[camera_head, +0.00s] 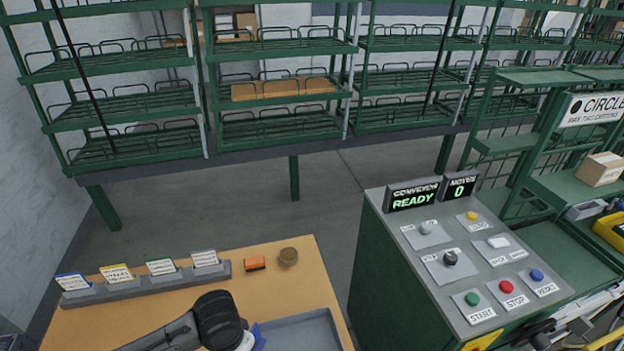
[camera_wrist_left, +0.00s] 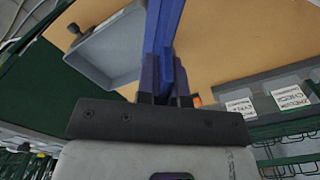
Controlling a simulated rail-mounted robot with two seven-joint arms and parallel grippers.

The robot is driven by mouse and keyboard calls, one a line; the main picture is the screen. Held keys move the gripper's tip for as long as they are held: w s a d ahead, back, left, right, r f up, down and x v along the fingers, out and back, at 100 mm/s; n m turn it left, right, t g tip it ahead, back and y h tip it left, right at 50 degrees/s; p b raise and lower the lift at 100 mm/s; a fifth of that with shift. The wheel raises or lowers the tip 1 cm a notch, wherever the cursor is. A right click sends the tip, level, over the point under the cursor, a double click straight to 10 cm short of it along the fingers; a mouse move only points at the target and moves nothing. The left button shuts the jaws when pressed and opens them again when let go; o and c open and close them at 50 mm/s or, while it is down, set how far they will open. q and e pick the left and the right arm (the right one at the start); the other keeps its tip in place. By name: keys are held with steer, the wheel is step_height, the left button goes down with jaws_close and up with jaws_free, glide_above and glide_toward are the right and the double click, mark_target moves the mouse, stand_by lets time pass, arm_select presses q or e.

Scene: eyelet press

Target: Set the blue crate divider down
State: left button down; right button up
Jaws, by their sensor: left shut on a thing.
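The blue crate divider (camera_wrist_left: 166,30) shows in the left wrist view as a long, narrow blue piece running up from the jaws to the top edge. My left gripper (camera_wrist_left: 165,92) is shut on it, above the tan table (camera_wrist_left: 222,40). In the head view my dark left arm comes in at the bottom, and only a small blue bit (camera_head: 259,336) shows beside it. Most of the divider is hidden or out of frame there, and I cannot tell whether it touches the table. My right gripper is not in view.
A grey tray (camera_head: 303,331) lies on the table right of my arm. The green control console (camera_head: 385,285) is to the right; green shelves (camera_head: 125,150) line the back.

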arm_select(q)
steer(key=n, duration=0.1)
steer(key=s+r+n, duration=0.1)
steer(key=shift+s+d+n, duration=0.15)
steer(key=shift+s+n, duration=0.05)
steer(key=shift+n, duration=0.2)
steer(key=w+a+r+n, duration=0.1)
steer(key=w+a+r, duration=0.1)
steer(key=r, duration=0.7)
steer(key=w+a+r+n, duration=0.1)
steer(key=a+r, duration=0.1)
steer(key=r, duration=0.6)
steer(key=s+r+p, duration=0.4)
steer(key=r+p, duration=0.8)
steer(key=p, duration=0.2)
steer(key=s+r+p, duration=0.4)
steer(key=r+p, duration=0.9)
steer(key=p, duration=0.2)
steer(key=shift+s+d+r, duration=0.15)
steer(key=shift+s+r, duration=0.1)
steer(key=shift+s, duration=0.15)
steer(key=shift+f, duration=0.1)
